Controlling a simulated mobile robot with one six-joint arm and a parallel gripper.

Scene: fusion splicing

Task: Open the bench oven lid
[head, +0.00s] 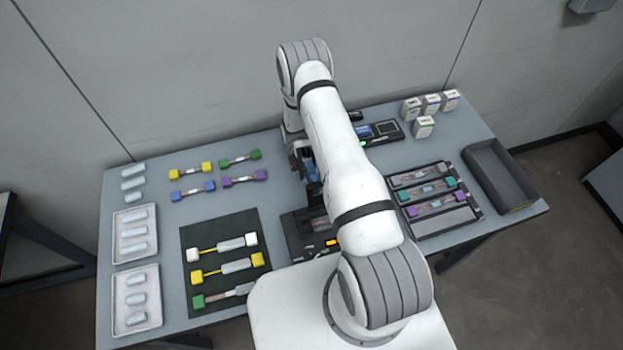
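A dark bench unit with a lit orange button (332,243) sits at the front middle of the table, partly covered by my arm. A second dark device with a small screen (385,129) and a green light stands farther back, also partly covered. I cannot tell for certain which of them is the bench oven, nor how its lid stands. My gripper (308,176) points down over the middle of the table, behind the front unit. My arm hides much of it, and its fingers are too small and covered to read. Something blue shows beside it.
A dark mat (193,242) with several capped pieces lies left of the front unit. White trays (118,218) stand at the far left. A slotted rack (461,213), an empty dark bin (479,152) and several small white boxes (422,127) are on the right.

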